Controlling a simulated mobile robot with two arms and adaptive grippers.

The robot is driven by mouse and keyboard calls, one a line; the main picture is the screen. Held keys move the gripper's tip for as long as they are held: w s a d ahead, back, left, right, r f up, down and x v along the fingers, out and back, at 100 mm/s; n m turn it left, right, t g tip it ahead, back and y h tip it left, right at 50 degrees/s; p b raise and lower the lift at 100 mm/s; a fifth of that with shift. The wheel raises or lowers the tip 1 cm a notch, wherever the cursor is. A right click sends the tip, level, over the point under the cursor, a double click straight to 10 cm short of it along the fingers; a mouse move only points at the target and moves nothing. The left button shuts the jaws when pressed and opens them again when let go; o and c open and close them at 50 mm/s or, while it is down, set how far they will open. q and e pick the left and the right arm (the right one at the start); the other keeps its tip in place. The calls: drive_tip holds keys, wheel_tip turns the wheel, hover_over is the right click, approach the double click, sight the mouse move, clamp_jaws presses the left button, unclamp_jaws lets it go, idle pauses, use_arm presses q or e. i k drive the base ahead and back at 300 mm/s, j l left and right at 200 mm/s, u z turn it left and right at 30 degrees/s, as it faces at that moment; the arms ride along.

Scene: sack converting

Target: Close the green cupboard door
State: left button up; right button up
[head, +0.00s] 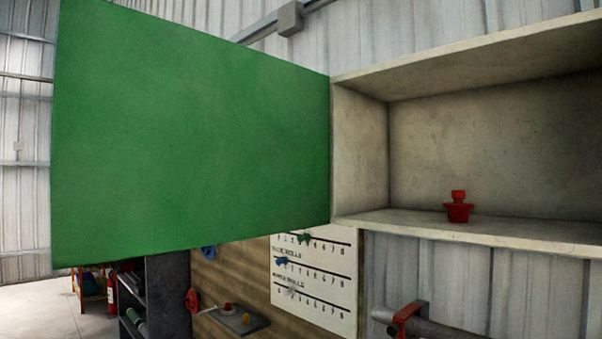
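The green cupboard door (190,140) stands wide open in the head view. It is hinged at the left edge of the cupboard (358,150) and swings out to the left, with its broad face towards me. The cupboard is a pale, open box on the wall at the right, and its inside is exposed. A small red object (458,207) stands on the cupboard's floor. Neither of my grippers shows in this view.
Below the door, a white chart (314,280) hangs on a brown board, with a small grey shelf (238,319) beside it. A grey roll with a red bracket (411,320) sits under the cupboard. A dark rack (167,295) and a fire extinguisher (111,292) stand lower left.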

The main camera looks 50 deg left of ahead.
sight(167, 137)
drive_tip(key=k+j, duration=0.1)
drive_tip(key=j, duration=0.3)
drive_tip(key=k+j+z, duration=0.1)
drive_tip(key=j, duration=0.35)
drive_tip(key=k+j, duration=0.1)
drive_tip(key=j, duration=0.3)
drive_tip(key=k+j+z, duration=0.1)
drive_tip(key=j, duration=0.3)
drive_tip(key=k+j, duration=0.15)
drive_tip(key=j, duration=0.25)
drive_tip(key=j+z, duration=0.2)
drive_tip(key=j, duration=0.9)
